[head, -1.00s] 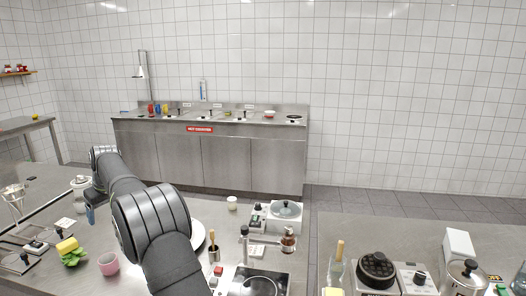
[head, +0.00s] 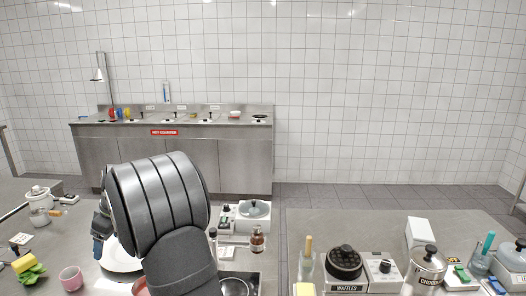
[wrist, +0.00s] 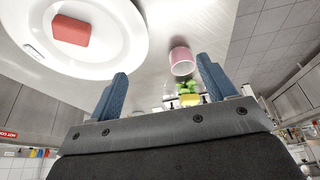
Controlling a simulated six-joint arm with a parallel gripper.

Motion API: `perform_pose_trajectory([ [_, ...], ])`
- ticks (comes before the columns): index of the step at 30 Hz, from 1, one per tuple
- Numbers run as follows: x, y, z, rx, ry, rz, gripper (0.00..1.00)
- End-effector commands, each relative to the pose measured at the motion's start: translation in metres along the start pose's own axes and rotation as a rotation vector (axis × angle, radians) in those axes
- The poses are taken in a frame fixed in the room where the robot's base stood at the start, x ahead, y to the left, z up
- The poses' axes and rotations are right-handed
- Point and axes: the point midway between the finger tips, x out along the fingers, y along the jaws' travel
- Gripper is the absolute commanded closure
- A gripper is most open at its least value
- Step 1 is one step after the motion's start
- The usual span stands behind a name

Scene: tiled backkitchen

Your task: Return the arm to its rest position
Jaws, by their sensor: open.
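My arm (head: 160,205) rises large in the middle of the head view. A blue fingertip of my gripper (head: 98,248) shows at its left, beside the white plate. In the wrist view my gripper (wrist: 163,88) has its two blue fingers wide apart, with nothing held between them. The white plate (wrist: 128,58) lies at the upper left there, with a red block (wrist: 74,29) on it. The plate (head: 122,262) is partly hidden by my arm in the head view.
A pink cup (head: 71,278), a yellow sponge (head: 23,263) and green leaves (head: 32,274) stand at the left. A soap bottle (head: 257,240) and a scale-like device (head: 252,210) stand right of my arm. A waffle maker (head: 344,262) and a pot (head: 428,262) stand farther right.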

Motion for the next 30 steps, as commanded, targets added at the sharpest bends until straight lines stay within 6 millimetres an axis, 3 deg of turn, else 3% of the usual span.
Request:
perform_pose_trajectory([
  [12,-0.010,-0.030,0.072,-0.093,0.015,-0.034,0.24],
  [18,-0.012,-0.045,0.098,-0.130,0.024,-0.045,0.24],
  [30,0.004,-0.052,0.088,-0.134,0.025,-0.046,0.24],
])
